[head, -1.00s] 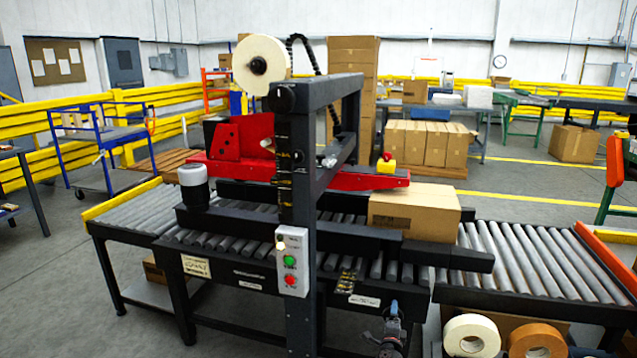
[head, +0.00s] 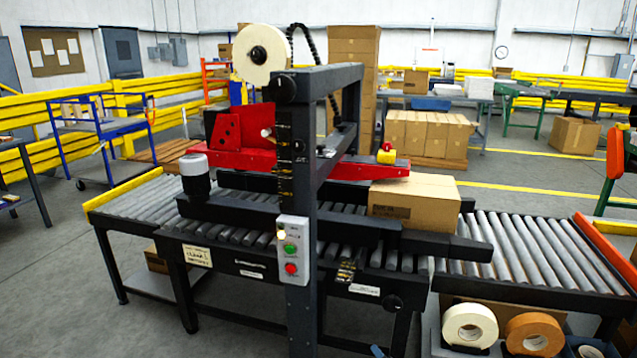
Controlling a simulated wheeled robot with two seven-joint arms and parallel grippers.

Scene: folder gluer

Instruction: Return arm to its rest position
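A small dark and blue piece, apparently the tip of my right gripper (head: 378,351), shows at the bottom edge, just right of the machine's front post. Almost all of that arm is below the picture, so its fingers cannot be made out. My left gripper is not in view. The carton sealing machine (head: 300,180) stands in front of me with a red tape head (head: 240,140). A closed cardboard box (head: 413,203) sits on its rollers at the right of the frame, apart from the gripper piece.
A control panel (head: 292,250) with green and red buttons is on the front post. Tape rolls (head: 470,325) lie under the right roller conveyor (head: 530,250). Floor is clear at the lower left.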

